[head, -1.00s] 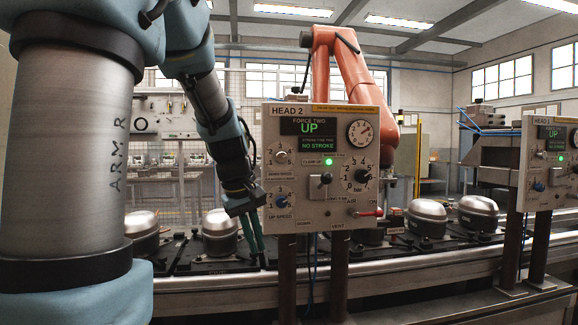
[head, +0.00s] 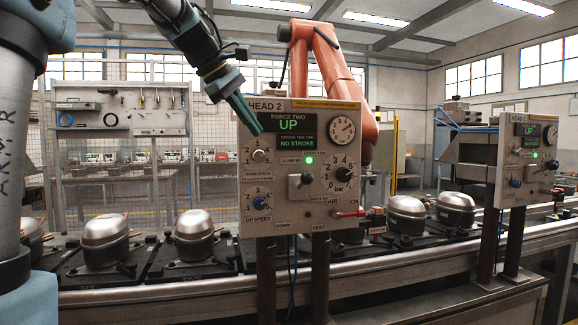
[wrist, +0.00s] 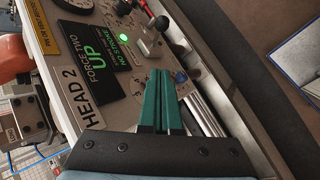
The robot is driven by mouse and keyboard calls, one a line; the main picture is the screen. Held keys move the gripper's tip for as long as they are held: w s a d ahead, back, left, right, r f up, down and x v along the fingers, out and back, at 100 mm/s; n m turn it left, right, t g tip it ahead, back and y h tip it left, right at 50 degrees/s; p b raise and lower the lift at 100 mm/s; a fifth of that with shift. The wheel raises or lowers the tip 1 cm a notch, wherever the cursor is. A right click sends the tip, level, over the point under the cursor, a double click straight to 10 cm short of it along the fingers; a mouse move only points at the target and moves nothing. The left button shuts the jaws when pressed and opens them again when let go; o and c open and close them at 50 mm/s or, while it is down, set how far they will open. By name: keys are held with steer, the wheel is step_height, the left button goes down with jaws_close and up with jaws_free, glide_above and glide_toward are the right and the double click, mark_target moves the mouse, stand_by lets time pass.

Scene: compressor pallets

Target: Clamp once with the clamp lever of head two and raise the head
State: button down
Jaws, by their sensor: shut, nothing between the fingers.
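The head two panel (head: 272,218) stands upright in front of the conveyor. Its display (head: 292,125) reads "UP" and "NO STROKE", and the green clamp-up lamp (head: 309,160) is lit. The clamp lever (head: 308,180) is a black-knobbed lever below the lamp; it also shows near the top of the wrist view (wrist: 160,22). My gripper (head: 259,132) has green fingers held together, empty, at the panel's upper left corner. In the wrist view the closed fingertips (wrist: 159,73) point toward the panel face, apart from the lever. Whether they touch the panel I cannot tell.
A second similar panel (head: 525,160) stands at the right. Silver compressors (head: 194,235) sit on black pallets along the conveyor behind. An orange robot arm (head: 330,70) rises behind the panel. A red air valve handle (head: 350,213) sticks out at the panel's lower right.

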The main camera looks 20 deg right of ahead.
mark_target(304, 182)
steer(key=s+d+p+x, duration=0.1)
steer(key=s+p+x, duration=0.1)
steer(key=x, duration=1.1)
steer(key=shift+s+d+r, duration=0.15)
steer(key=shift+s+r, duration=0.1)
steer(key=shift+r, duration=0.1)
steer(key=shift+f, duration=0.15)
